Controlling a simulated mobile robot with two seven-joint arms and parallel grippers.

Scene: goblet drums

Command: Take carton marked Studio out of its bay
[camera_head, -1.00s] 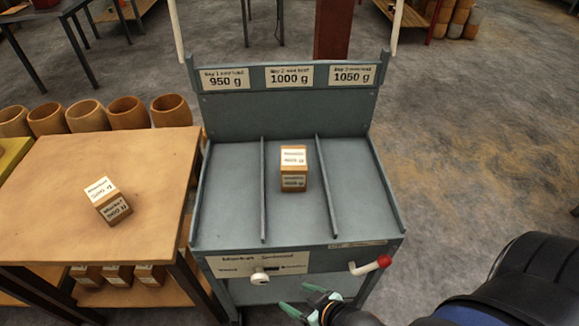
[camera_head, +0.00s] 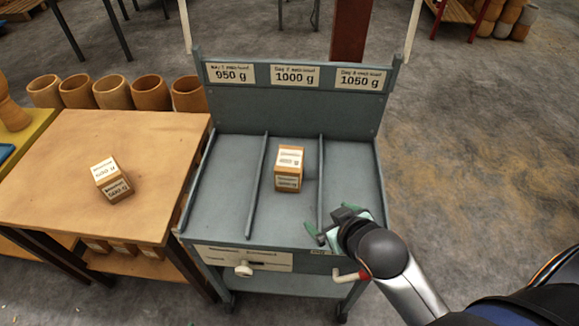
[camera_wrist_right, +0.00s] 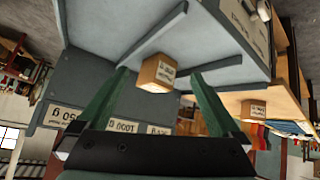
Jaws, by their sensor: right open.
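A small brown carton (camera_head: 288,170) with white labels stands in the middle bay of the grey bay cart (camera_head: 228,180), below the 1000 g sign. Its name is too small to read surely. A similar carton (camera_head: 111,179) sits on the wooden table at left. My right gripper (camera_head: 330,222) is open and empty, over the cart's front edge by the right divider, in front of and right of the bay carton, apart from it. In the right wrist view the bay carton (camera_wrist_right: 157,73) shows beyond and between the open green fingers (camera_wrist_right: 160,85). My left gripper is out of view.
Thin dividers (camera_head: 320,180) flank the middle bay, and the signed back panel (camera_head: 290,108) rises behind it. The outer bays are empty. Clay pots (camera_head: 150,94) line up behind the wooden table (camera_head: 60,155).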

